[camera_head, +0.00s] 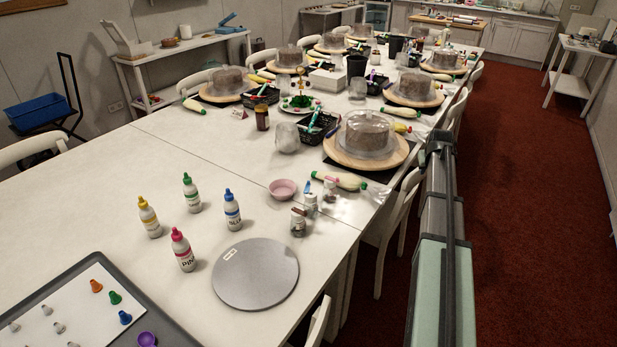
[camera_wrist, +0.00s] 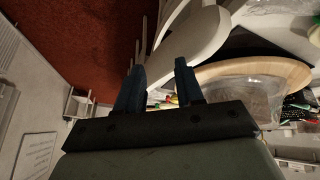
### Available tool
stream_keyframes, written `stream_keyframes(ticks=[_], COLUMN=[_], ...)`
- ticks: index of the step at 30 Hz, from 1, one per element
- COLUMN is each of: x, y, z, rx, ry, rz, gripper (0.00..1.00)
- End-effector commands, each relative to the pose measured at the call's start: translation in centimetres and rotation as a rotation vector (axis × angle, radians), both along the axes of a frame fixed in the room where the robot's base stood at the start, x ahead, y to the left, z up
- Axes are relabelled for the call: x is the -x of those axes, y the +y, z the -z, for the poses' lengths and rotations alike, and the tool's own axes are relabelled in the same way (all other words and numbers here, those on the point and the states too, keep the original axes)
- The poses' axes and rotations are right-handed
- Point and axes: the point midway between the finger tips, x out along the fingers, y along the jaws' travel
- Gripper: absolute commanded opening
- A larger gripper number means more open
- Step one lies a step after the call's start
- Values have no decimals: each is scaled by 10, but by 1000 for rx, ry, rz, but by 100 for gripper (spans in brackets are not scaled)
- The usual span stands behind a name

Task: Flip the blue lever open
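My gripper (camera_wrist: 159,85) shows two dark fingers with a clear gap and nothing between them. Several small clear jars stand near the table's right edge. One jar (camera_head: 310,206) has a blue piece (camera_head: 308,187) sticking up at its top, possibly the blue lever; it is too small to tell whether it is open. Beside it are a jar with a dark red top (camera_head: 298,222) and a jar with a pink top (camera_head: 328,192). My arm extends along the right side, beyond the table edge and away from these jars. The wrist view shows no blue lever clearly.
Colored-cap bottles (camera_head: 185,250), a grey disc (camera_head: 256,274) and a pink bowl (camera_head: 283,189) are near the jars. A covered cake turntable (camera_head: 343,156) stands behind; a wooden turntable (camera_wrist: 285,74) shows in the wrist view. White chairs (camera_wrist: 190,48) line the table edge.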

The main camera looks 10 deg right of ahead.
Motion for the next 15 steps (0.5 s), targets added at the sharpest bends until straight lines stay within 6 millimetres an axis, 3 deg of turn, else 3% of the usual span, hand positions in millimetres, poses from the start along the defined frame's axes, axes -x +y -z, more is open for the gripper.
stream_keyframes(ticks=[2,5,11,15], x=[-10,-24,-49,-63], y=[2,20,90,155], z=[-21,-43,-65,-75], rx=[-7,-37,-141,-218], ry=[-11,-10,38,100], rz=[9,23,63,96], gripper=[37,37,37,37])
